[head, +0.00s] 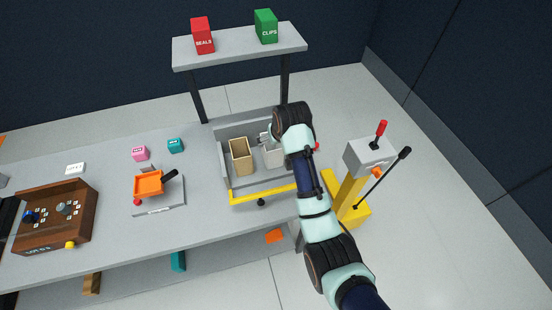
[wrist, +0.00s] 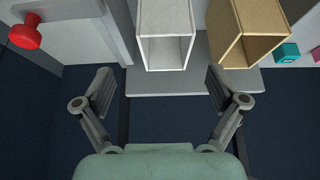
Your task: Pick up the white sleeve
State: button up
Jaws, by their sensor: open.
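The white sleeve (wrist: 166,18) is a hollow, open-ended box in the upper middle of the wrist view. In the head view the sleeve (head: 273,157) stands in the grey tray, partly hidden by my arm. My gripper (wrist: 160,82) is open and empty, with its fingertips to the left and right of the sleeve's near end and apart from it. In the head view my gripper (head: 264,139) is partly hidden by my wrist, over the tray beside the sleeve.
A tan sleeve (head: 241,157) stands just left of the white one, also seen in the wrist view (wrist: 257,22). The grey tray (head: 222,161) has a yellow front bar (head: 262,195). A red knob (wrist: 25,33) is at the left in the wrist view. A shelf (head: 238,46) rises behind.

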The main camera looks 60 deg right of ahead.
jog(key=b+x, duration=0.1)
jog(key=x, duration=0.1)
jog(key=b+x, duration=0.1)
jog(key=x, duration=0.4)
jog(key=shift+w+a+f+b, duration=0.1)
jog(key=shift+w+f+b, duration=0.15)
jog(key=shift+w+b, duration=0.2)
jog(key=c, duration=1.2)
notch_tip(320, 180, up, 20)
jog(key=p, duration=0.4)
jog(key=shift+r, duration=0.1)
